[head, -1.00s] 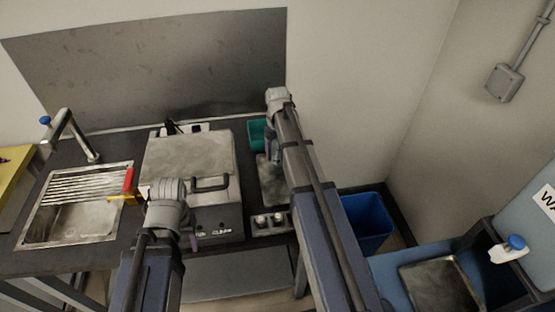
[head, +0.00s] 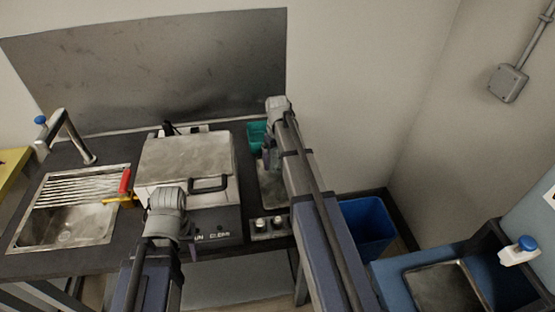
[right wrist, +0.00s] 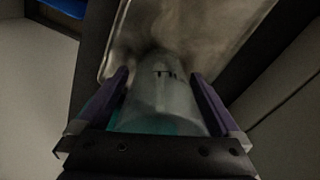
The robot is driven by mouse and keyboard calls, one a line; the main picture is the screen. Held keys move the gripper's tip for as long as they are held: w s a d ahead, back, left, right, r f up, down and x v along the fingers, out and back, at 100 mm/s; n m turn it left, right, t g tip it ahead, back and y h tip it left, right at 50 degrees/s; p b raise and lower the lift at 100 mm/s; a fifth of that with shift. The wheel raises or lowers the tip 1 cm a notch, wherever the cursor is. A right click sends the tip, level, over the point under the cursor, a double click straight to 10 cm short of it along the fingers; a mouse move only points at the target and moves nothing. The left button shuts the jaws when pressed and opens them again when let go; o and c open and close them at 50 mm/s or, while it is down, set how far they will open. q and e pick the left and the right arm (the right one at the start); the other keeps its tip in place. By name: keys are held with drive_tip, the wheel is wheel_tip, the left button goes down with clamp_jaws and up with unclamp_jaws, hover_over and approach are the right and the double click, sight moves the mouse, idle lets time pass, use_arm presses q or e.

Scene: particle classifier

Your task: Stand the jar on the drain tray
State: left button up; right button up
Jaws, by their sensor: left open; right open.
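The jar (right wrist: 160,95), pale and translucent, is between the two purple fingers of my right gripper (right wrist: 162,84) in the right wrist view. The fingers are open, one on each side of it; contact is unclear. A metal tray (right wrist: 195,30), which looks like the drain tray, is behind the jar there. In the head view this tray (head: 270,196) lies at the counter's right end, partly covered by my right arm, and the jar is hidden. Whether the jar rests on the tray is unclear. My left gripper (head: 190,248) is open at the front of the grey machine, mostly hidden by its wrist.
The grey lidded machine (head: 188,160) stands left of the tray. A teal container (head: 256,133) is behind the tray, and a small holder (head: 268,227) is in front. A sink (head: 62,228) with a rack is at left; a blue bin (head: 368,228) is at right.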

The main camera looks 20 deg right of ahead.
use_arm(q)
drive_tip(key=shift+r, duration=0.15)
use_arm(e)
drive_tip(key=shift+r, duration=0.15)
wheel_tip(320, 180, up, 12)
drive_tip(key=p, duration=1.2)
use_arm(q)
wheel_tip(320, 180, up, 12)
use_arm(e)
drive_tip(key=shift+s, duration=0.1)
